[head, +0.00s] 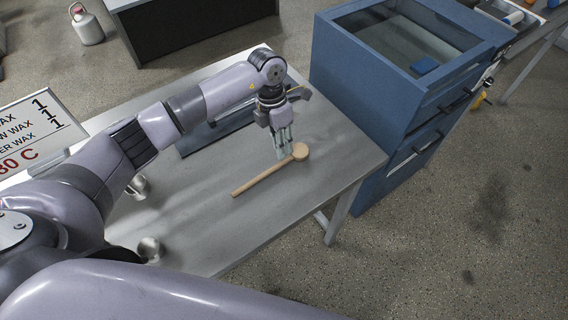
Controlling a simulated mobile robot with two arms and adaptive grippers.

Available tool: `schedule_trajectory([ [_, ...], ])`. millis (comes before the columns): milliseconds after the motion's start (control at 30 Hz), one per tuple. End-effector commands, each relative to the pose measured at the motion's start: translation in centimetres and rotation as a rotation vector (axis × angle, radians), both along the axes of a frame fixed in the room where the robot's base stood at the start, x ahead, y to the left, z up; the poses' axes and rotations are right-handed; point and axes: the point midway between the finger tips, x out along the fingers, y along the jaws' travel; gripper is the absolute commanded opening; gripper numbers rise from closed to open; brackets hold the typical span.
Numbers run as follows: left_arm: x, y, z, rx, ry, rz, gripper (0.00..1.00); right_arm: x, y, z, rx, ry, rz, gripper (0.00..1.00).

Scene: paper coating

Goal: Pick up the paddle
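The paddle is a light wooden piece with a straight handle (258,180) and a round head (300,152). It lies on the grey metal table (335,165), handle toward the lower left. My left gripper (282,154) points down at the head end of the paddle, with its fingertips just beside the round head and over the upper handle. The fingers look close together. I cannot tell whether they touch the paddle or how far they are open. My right gripper is not in view.
Two small metal cups (148,249) (139,187) stand at the table's left side. A sign (30,130) stands at the left. A blue cabinet (350,110) with an open basin adjoins the table's right. The table front right is clear.

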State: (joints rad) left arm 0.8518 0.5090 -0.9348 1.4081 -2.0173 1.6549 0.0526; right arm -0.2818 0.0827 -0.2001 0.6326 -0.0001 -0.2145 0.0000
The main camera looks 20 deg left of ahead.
Motion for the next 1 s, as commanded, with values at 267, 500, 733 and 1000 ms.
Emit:
schedule_trajectory([
  [267,-0.3,-0.8,-4.0,-0.001,0.004,0.002,0.18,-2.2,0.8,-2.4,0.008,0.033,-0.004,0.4],
  [500,-0.4,-1.1,-4.9,-0.001,0.0,0.0,0.18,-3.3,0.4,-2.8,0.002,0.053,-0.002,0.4],
  [733,-0.4,-1.0,-4.9,-0.001,0.001,0.0,0.09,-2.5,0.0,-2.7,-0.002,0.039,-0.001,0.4],
  [1000,-0.4,-1.0,-4.9,0.0,0.0,0.001,0.0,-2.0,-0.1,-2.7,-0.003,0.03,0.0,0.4],
])
